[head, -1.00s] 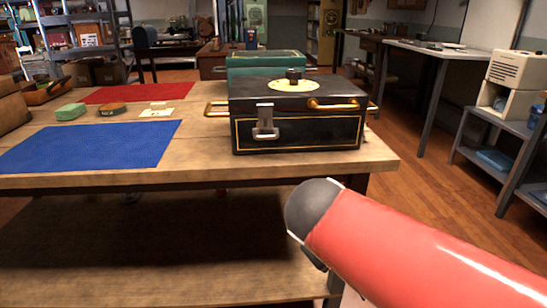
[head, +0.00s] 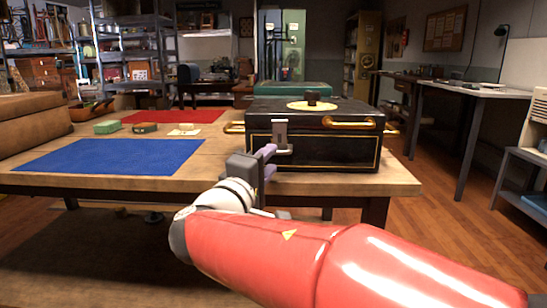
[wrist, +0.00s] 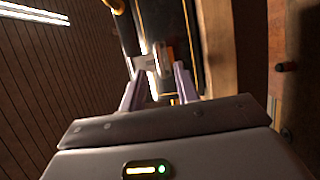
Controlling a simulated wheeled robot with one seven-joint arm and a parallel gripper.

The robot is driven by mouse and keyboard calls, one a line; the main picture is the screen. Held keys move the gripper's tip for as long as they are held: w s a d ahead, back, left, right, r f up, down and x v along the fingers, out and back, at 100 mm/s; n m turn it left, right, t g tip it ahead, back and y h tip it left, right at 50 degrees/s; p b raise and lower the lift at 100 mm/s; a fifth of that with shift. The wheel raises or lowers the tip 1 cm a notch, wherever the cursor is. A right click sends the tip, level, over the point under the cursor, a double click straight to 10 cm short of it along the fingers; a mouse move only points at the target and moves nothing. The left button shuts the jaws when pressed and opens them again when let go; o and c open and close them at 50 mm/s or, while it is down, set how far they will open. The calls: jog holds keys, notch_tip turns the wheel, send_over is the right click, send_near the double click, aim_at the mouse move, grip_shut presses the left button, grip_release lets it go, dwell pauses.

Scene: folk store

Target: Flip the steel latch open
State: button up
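The black box (head: 335,153) with gold trim stands on the wooden table, with its lid down. The steel latch (head: 280,134) lies upright against the left part of the box's front, and my gripper partly hides its lower end. My gripper (head: 270,161) is right in front of the latch, with its purple fingers pointing at the box. In the wrist view the two fingers (wrist: 159,76) are apart, and the latch (wrist: 148,63) shows between and just beyond their tips. I cannot tell whether a finger touches it.
Gold handles (head: 349,122) stick out from the box's front and sides. A green box (head: 292,89) stands behind it. The blue mat is bare.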

aim_at(280, 138)
jog(key=shift+x, duration=1.3)
grip_shut()
